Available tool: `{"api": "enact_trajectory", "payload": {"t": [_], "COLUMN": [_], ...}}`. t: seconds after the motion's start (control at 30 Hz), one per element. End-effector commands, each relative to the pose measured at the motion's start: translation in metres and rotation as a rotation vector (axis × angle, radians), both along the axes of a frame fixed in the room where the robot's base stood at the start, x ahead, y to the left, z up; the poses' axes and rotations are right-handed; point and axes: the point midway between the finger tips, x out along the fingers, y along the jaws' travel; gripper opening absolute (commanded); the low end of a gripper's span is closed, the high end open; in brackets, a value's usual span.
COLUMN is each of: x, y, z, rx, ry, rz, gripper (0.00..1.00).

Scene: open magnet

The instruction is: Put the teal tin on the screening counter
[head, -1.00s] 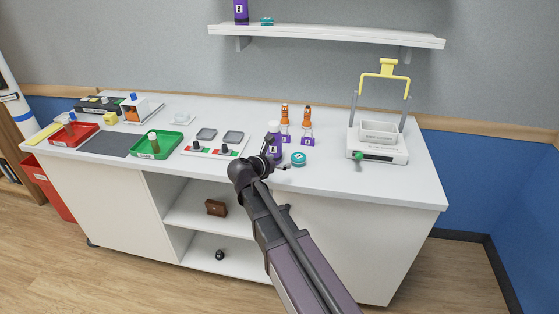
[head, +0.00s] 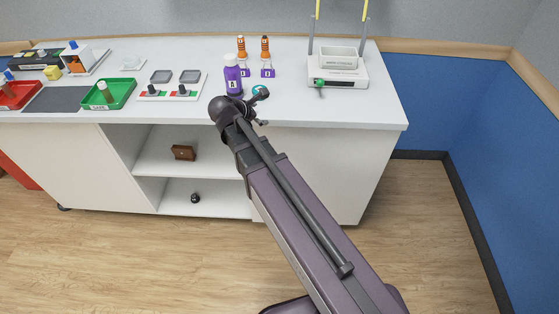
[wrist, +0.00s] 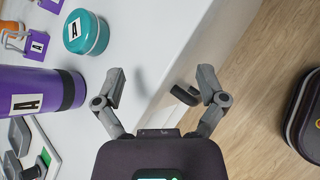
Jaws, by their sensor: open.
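The teal tin (wrist: 86,33) stands upright on the white counter (wrist: 150,30) near its front edge in the wrist view, with a white label marked A. In the head view the tin (head: 258,90) is partly hidden by my gripper (head: 262,105). My gripper (wrist: 163,80) is open and empty at the counter's front edge, with its fingers apart from the tin. The counter (head: 350,112) also shows in the head view. No sign on it names it as the screening counter.
A purple bottle (wrist: 35,92) stands close to the tin. A white device (head: 338,72) with a green knob is to the right. A green tray (head: 108,94) is to the left. The counter's front right is clear.

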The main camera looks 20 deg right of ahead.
Motion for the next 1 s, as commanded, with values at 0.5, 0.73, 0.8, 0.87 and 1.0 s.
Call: {"api": "enact_trajectory", "payload": {"t": [0.5, 0.73, 0.8, 0.87, 1.0], "x": [-0.106, -0.149, -0.157, -0.163, -0.170], "y": [-0.037, -0.034, -0.032, -0.030, -0.028], "z": [-0.058, -0.069, -0.070, -0.071, -0.071], "rx": [0.697, 0.904, 0.941, 0.964, 0.991], "ry": [-0.180, -0.210, -0.213, -0.213, -0.211], "rz": [-0.871, -1.305, -1.407, -1.476, -1.571], "gripper": [0.91, 0.91, 0.91, 0.91, 0.91]}}
